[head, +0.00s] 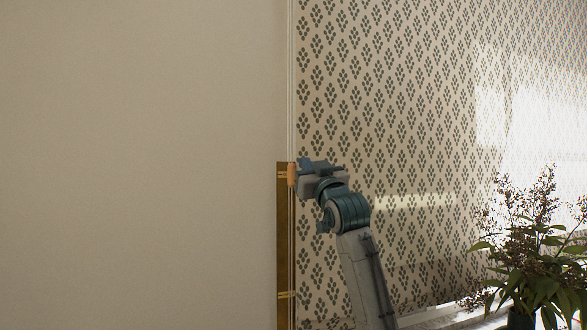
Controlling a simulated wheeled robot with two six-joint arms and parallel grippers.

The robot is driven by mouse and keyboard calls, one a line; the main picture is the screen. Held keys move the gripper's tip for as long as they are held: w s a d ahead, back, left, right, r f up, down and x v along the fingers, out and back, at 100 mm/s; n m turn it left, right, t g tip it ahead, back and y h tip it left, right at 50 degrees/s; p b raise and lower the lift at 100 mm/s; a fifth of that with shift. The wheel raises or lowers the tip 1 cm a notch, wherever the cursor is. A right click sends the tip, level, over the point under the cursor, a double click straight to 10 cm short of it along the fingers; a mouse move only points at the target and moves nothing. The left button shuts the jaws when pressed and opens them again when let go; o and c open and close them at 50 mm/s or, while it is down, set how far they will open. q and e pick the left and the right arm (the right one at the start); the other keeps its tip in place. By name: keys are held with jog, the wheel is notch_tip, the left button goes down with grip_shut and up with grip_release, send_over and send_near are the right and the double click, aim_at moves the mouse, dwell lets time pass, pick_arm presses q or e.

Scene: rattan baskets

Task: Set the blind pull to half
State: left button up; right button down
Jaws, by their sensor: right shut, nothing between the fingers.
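The blind pull (292,174) is a small orange-brown toggle on thin pale cords (290,80) that run down the corner between the plain wall and the patterned surface. It hangs beside the top of a narrow brass-brown strip (284,235), close to a light mark near the strip's upper end. Another light mark crosses the strip lower down. My right gripper (302,171) is shut and empty, with its tips just right of the pull, at its height. I cannot tell whether they touch it. My left gripper is not in view.
A plain beige wall (140,160) fills the left side. The leaf-patterned surface (400,110) fills the right, with bright light on it. A leafy plant (535,245) stands at the lower right by a pale sill (435,316). The space left of the strip is clear.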

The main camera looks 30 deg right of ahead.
jog(key=r, duration=0.1)
notch_tip(320, 180, up, 4)
jog(key=p, duration=0.7)
send_over(292, 175)
jog(key=s+a, duration=0.1)
jog(key=s, duration=0.2)
jog(key=f, duration=0.1)
jog(key=w+f+p, duration=0.1)
jog(key=f+p, duration=0.1)
jog(key=shift+w+d+f, duration=0.15)
jog(key=shift+d+f, duration=0.25)
jog(key=shift+a, duration=0.1)
jog(key=shift+f, duration=0.1)
